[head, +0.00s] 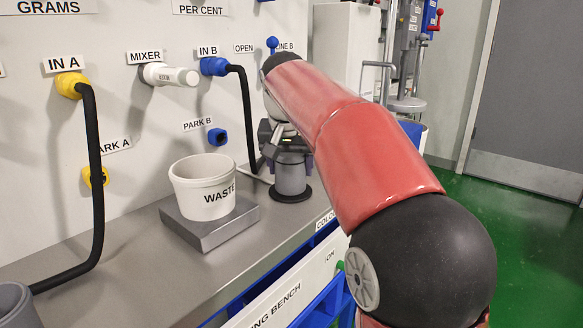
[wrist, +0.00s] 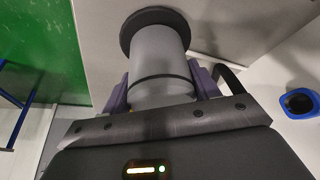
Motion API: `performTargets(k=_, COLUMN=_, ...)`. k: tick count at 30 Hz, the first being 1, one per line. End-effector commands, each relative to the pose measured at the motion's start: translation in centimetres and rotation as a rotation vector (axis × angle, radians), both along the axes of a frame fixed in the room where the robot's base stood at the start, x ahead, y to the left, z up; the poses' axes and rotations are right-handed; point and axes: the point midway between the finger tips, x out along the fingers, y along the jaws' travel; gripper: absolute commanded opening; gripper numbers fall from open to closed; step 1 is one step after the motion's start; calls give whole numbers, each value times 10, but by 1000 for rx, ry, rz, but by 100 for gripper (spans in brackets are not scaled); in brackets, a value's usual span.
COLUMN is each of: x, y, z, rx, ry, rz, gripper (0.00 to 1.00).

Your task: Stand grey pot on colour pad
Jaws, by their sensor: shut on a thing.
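The grey pot (head: 291,178) is upright near the bench's right end, below the IN B hose. My gripper (head: 284,150) is shut on its upper part from above. In the wrist view my gripper (wrist: 161,88) has a purple finger on each side of the grey pot (wrist: 160,52). A round dark pad (head: 292,197) lies at the pot's base, and it rings the base in the wrist view (wrist: 128,35). The pot looks centred over it; I cannot tell whether they touch. My gripper hides the pot's top.
A white WASTE tub (head: 203,190) stands on a grey scale (head: 213,229) just left of the pot. A black hose (head: 248,115) hangs from IN B close behind. Another grey vessel (head: 14,305) is at the lower left. The bench front (head: 190,300) is clear.

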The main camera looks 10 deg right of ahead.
Motion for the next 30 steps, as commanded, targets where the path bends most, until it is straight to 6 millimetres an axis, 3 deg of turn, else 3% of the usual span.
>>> performTargets(k=4, x=0, y=0, z=-4, rx=0, ry=-1, rz=0, gripper=32)
performTargets(k=5, x=0, y=0, z=-3, rx=0, ry=0, rz=0, gripper=64)
performTargets(k=9, x=0, y=0, z=-3, rx=0, ry=0, rz=0, gripper=82)
performTargets(k=20, x=0, y=0, z=4, rx=1, ry=0, rz=0, gripper=82)
performTargets(k=30, x=-23, y=9, z=65, rx=0, ry=-3, rz=2, gripper=82)
